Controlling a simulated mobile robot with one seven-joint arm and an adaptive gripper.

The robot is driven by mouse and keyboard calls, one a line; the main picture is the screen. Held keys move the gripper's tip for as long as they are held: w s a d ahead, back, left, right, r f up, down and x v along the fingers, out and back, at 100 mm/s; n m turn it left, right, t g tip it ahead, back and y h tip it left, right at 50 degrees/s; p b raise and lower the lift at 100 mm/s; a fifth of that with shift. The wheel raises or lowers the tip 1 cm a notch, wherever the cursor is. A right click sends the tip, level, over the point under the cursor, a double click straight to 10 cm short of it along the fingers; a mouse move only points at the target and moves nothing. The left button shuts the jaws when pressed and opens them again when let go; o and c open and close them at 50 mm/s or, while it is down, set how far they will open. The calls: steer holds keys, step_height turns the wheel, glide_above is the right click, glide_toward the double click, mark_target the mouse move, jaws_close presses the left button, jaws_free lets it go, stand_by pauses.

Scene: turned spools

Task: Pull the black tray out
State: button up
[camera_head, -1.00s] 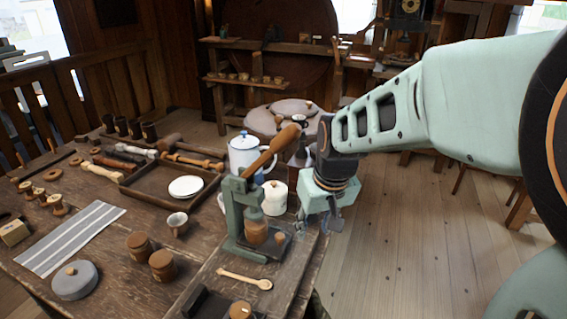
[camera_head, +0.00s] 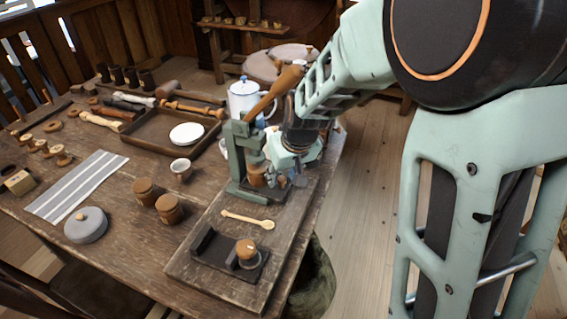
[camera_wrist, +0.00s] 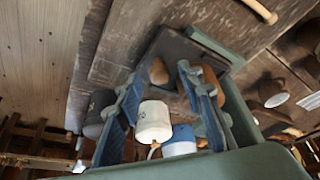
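The black tray (camera_head: 262,195) sits low at the foot of the green lever press (camera_head: 236,160). In the wrist view the tray (camera_wrist: 195,48) shows as a dark slab with a small wooden knob (camera_wrist: 158,70) at its edge. My gripper (camera_head: 290,180) is low beside the press, on the tray's right. In the wrist view my gripper (camera_wrist: 160,80) is open, its two blue-padded fingers apart, and the knob appears between the fingertips. I cannot tell whether they touch it. In the head view my gripper partly hides the tray's right end.
A wooden spoon (camera_head: 248,220) and a dark holder with a wooden-topped piece (camera_head: 247,250) lie on the board in front. A white-and-blue pot (camera_head: 243,98) stands behind the press. Two lidded wooden jars (camera_head: 169,208) stand left. The floor right of the table is open.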

steer(key=shift+f, duration=0.2)
jaws_close()
steer(key=shift+d, duration=0.1)
